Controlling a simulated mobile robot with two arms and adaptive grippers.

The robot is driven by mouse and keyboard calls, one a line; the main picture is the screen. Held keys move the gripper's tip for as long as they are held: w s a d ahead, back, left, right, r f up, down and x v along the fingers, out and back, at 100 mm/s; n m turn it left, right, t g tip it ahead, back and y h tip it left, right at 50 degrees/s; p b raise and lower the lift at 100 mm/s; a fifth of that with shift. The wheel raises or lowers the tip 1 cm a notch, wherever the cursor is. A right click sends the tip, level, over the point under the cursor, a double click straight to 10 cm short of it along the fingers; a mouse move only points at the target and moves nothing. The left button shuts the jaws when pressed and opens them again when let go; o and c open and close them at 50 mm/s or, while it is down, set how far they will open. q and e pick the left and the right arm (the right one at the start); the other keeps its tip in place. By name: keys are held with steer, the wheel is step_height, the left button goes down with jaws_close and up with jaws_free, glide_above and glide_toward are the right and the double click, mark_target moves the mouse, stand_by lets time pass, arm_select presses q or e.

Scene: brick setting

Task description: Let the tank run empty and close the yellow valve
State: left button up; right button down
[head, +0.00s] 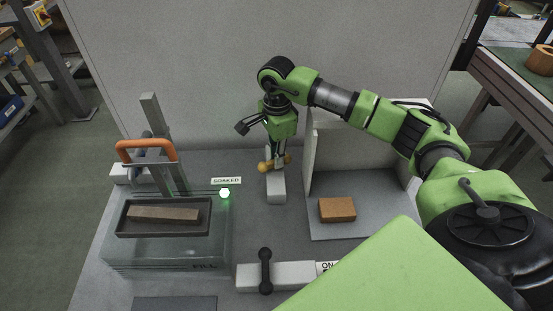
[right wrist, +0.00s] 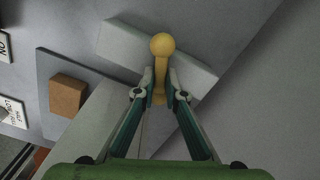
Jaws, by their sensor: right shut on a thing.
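The yellow valve (head: 263,167) has a round-ended handle on a light grey block (head: 276,187) at the back middle of the table. My right gripper (head: 278,159) reaches down from above and is shut on the yellow handle. In the right wrist view the handle's yellow ball (right wrist: 162,44) sticks out beyond the fingertips (right wrist: 160,88). The see-through tank (head: 165,258) stands at the left, marked FILL. A dark tray (head: 122,228) with a brownish brick (head: 163,214) sits at its top. I cannot tell the water level. My left gripper is not in view.
An orange handle (head: 146,144) rises behind the tray. A black lever (head: 265,270) sits on a front block. An orange-brown brick (head: 337,209) lies on a grey plate (head: 375,228) at the right.

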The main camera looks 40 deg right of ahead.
steer(key=shift+s+m+b, duration=0.1)
steer(key=shift+m+b, duration=0.35)
steer(key=shift+m, duration=1.75)
steer(key=c, duration=2.1)
jaws_free()
step_height(320, 180, up, 12)
steer(key=shift+r, duration=0.1)
